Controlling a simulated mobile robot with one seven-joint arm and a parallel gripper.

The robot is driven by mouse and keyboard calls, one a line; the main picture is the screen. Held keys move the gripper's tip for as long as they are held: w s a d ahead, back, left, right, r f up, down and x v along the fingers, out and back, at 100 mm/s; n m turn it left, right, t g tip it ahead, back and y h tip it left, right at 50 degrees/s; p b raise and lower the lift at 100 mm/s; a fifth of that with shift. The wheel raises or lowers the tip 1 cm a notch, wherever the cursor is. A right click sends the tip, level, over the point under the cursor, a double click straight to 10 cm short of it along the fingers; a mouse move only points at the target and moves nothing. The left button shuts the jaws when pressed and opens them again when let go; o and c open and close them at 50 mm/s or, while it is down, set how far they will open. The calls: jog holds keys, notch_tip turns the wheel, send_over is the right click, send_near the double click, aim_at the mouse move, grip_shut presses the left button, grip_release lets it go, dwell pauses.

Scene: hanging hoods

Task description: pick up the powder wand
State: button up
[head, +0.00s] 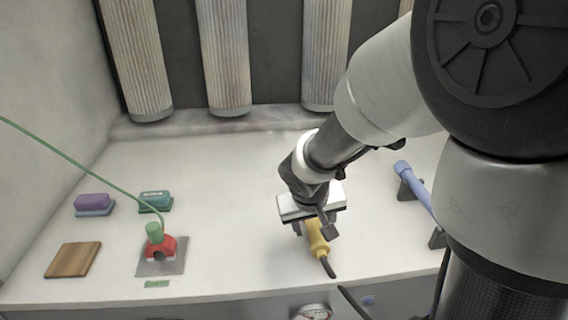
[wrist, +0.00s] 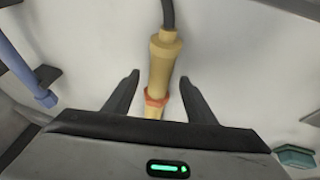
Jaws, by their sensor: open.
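The powder wand is most likely the yellow, tube-shaped tool (head: 316,238) on the bench, with a dark cord at its near end. In the wrist view the yellow tool (wrist: 160,66) has an orange ring and runs down between my fingers, its lower end hidden by the gripper body. My gripper (head: 314,226) is over the tool in the head view. In the wrist view my gripper (wrist: 156,90) is open, one finger on each side of the tool, with gaps visible. I cannot tell how far above it the fingers are.
A blue tube (head: 414,184) lies on dark stands to the right. A red and green piece (head: 160,246) with a green hose, a wooden block (head: 73,260), a purple block (head: 93,202) and a teal block (head: 155,199) are left. Hanging filter tubes (head: 224,60) line the back.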

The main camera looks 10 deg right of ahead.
jog(key=shift+b+x, duration=0.3)
jog(key=shift+x, duration=0.9)
jog(key=shift+r, duration=0.1)
jog(key=c, duration=1.2)
notch_tip(320, 180, up, 15)
jog(key=p, duration=0.8)
jog(key=shift+p, duration=0.3)
jog(key=shift+d, duration=0.1)
